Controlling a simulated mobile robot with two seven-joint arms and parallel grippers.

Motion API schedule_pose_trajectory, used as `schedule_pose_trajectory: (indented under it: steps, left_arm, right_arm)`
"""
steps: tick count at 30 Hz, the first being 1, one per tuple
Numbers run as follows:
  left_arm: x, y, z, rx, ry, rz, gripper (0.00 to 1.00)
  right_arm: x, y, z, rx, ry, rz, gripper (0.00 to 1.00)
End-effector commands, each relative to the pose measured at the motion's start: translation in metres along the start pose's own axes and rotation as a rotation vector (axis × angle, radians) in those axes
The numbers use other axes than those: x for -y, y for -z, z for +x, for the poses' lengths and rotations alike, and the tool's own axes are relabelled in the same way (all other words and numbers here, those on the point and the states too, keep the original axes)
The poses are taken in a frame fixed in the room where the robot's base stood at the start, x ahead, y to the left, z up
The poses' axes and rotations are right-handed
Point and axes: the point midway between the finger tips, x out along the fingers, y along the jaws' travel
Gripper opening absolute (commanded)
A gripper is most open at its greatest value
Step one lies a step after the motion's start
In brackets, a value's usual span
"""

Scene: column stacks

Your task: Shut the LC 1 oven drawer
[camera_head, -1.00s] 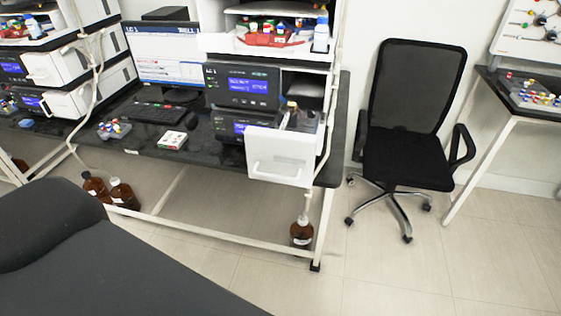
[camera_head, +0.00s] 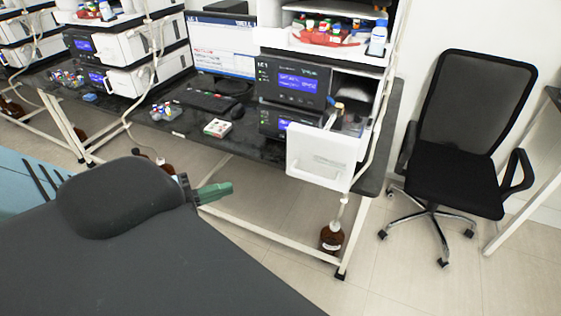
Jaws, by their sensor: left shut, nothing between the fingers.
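The LC 1 stack (camera_head: 292,84) stands at the right end of the black bench, with blue lit displays. Its oven drawer (camera_head: 319,157), with a white front and a white handle, sticks out past the bench edge and stands open. Small items show inside behind the front. My left gripper (camera_head: 215,192), with green fingers, is shut and empty. It shows low in the view, left of the drawer and apart from it. My right gripper is not in view.
An office chair (camera_head: 464,140) stands right of the bench. A brown bottle (camera_head: 332,238) stands on the floor below the drawer, with a tube running up. A keyboard (camera_head: 205,101) and a small white box (camera_head: 218,128) lie on the bench. Another stack (camera_head: 139,55) stands at the left.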

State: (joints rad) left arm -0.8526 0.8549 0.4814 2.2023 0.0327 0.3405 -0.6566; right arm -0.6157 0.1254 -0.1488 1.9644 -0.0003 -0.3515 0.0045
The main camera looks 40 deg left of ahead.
Motion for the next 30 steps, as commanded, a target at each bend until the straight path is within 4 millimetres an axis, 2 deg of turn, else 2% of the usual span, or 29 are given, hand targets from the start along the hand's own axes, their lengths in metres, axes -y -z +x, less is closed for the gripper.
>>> schedule_pose_trajectory:
  steps: [3, 5, 14, 30]
  left_arm:
    - [0.019, 0.009, 0.007, -0.074, 0.024, 0.089, 0.00]
    - [0.024, 0.011, 0.008, -0.090, 0.032, 0.107, 0.00]
    - [0.025, 0.012, 0.014, -0.093, 0.035, 0.111, 0.00]
    - [0.025, 0.017, 0.074, -0.091, 0.033, 0.109, 0.00]
  right_arm:
    - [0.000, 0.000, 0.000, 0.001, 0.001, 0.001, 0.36]
    - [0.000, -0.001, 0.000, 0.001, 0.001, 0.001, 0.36]
    - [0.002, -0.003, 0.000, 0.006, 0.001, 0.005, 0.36]
    - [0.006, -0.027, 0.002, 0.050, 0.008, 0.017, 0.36]
